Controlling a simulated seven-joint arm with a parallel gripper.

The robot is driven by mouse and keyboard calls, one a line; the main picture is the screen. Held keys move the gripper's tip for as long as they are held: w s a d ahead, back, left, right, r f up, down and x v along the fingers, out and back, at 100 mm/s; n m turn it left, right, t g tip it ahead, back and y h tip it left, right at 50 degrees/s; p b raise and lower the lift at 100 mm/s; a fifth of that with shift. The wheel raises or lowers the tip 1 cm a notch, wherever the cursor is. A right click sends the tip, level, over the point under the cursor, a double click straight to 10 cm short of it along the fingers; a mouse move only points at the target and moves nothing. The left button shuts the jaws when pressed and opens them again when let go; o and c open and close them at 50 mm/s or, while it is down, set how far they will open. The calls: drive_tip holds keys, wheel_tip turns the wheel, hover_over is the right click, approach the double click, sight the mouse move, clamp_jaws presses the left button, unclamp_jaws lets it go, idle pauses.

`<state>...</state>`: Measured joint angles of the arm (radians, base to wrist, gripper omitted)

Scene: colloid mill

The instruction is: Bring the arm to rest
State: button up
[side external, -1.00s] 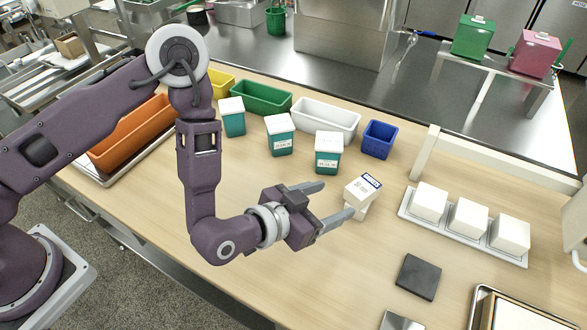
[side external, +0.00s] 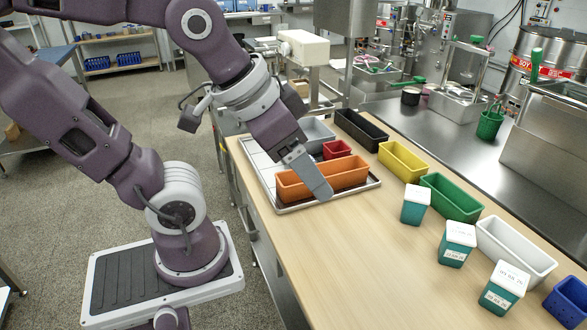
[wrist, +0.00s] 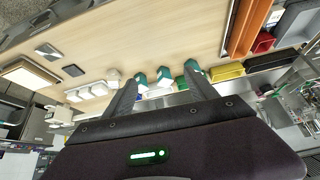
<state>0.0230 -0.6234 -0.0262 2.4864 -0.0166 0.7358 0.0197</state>
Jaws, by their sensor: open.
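My gripper (side external: 318,190) points down and to the right in the side view, in front of the orange bin (side external: 290,188). One finger shows clearly there; the other is hidden. I cannot tell how high it is above the table. In the wrist view my gripper (wrist: 160,78) has its two fingers spread apart with nothing held between them.
The orange bin stands on a pale tray (side external: 375,182) with a small red bin (side external: 337,149). Black (side external: 361,129), yellow (side external: 403,160), green (side external: 451,196) and white (side external: 515,248) bins line the table. Several white-lidded teal containers (side external: 457,244) stand in front. The table's middle foreground is clear.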

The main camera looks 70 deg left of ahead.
drive_tip(key=shift+n+g, duration=0.3)
drive_tip(key=s, duration=0.2)
drive_tip(key=s+a, duration=0.1)
drive_tip(key=s, duration=0.1)
drive_tip(key=shift+a+f, duration=0.1)
drive_tip(key=shift+f, duration=0.1)
idle(0.6)
